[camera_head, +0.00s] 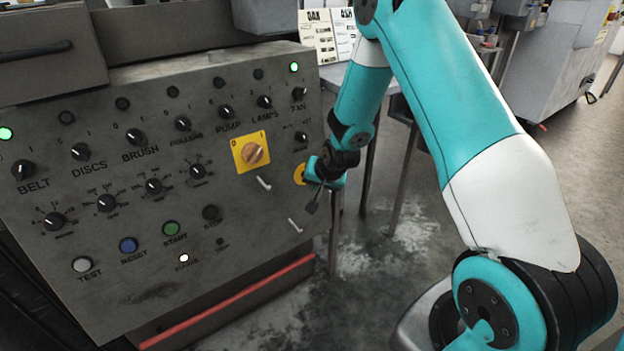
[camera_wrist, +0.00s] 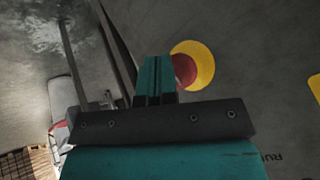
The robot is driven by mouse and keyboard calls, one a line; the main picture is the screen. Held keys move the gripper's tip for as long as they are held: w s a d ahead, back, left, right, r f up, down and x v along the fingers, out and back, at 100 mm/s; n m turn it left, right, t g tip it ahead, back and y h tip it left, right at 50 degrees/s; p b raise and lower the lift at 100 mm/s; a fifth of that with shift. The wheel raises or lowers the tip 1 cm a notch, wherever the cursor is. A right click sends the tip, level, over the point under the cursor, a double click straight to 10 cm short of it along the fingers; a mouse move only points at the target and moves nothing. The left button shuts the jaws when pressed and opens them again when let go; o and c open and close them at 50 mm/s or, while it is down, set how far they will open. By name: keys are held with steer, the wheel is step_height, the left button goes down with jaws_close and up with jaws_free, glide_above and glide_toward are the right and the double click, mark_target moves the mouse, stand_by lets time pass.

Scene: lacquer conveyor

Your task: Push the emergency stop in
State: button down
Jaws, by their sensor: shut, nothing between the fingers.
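The emergency stop is a red button (camera_wrist: 186,70) on a yellow round plate (camera_wrist: 205,66) in the wrist view. In the head view only the plate's yellow edge (camera_head: 299,174) shows at the panel's right side; my gripper hides the red button there. My gripper (camera_head: 312,180) is shut and empty, right in front of the stop. In the wrist view its teal fingers (camera_wrist: 155,75) overlap the left part of the red button. I cannot tell whether they touch it or how far in the button is.
The grey control panel (camera_head: 130,190) carries labelled knobs, coloured buttons and a yellow-plated rotary switch (camera_head: 252,152) left of the stop. Two small levers (camera_head: 264,183) stick out below that switch. A table with thin legs (camera_head: 370,170) stands behind my arm.

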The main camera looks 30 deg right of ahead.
steer(key=shift+w, duration=0.45)
stand_by(0.4)
steer(key=shift+s, duration=0.1)
steer(key=shift+s+r, duration=0.1)
steer(key=shift+s, duration=0.65)
steer(key=shift+s, duration=0.1)
steer(key=s, duration=0.2)
steer(key=s+r+p, duration=0.1)
steer(key=s, duration=0.1)
steer(key=shift+s+d, duration=0.1)
steer(key=shift+s, duration=0.25)
stand_by(0.5)
